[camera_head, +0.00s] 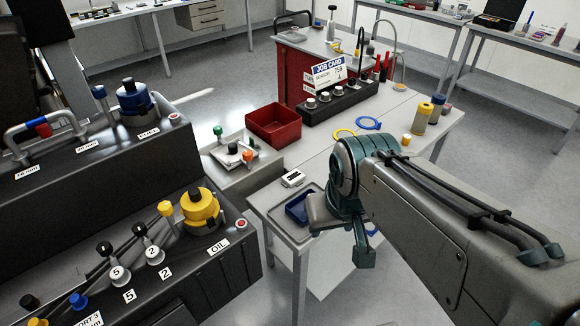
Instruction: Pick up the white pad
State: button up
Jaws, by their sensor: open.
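I cannot make out a plain white pad for sure. A small white item with a dark window (293,178) lies on the left edge of the light worktable (314,160); I cannot tell whether it is the pad. My gripper (341,236) hangs over the table's near end, pointing down, to the right of that item and apart from it. It is open, and I see nothing held in it. A blue tray (298,209) on a grey mat lies just left of and partly behind my gripper. My arm hides part of the table's right side.
A red bin (273,125), a black block with several knobs (340,100) and a job card (329,72) stand farther back. A yellow ring (344,133), a blue ring (368,123) and yellow bottles (422,117) lie beyond my wrist. Dark panels with knobs (200,208) fill the left.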

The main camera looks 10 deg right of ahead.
aim_at(295, 176)
jog(key=z, duration=0.3)
jog(key=k, duration=0.4)
jog(key=z, duration=0.2)
jog(key=i, duration=0.95)
jog(key=u, duration=0.75)
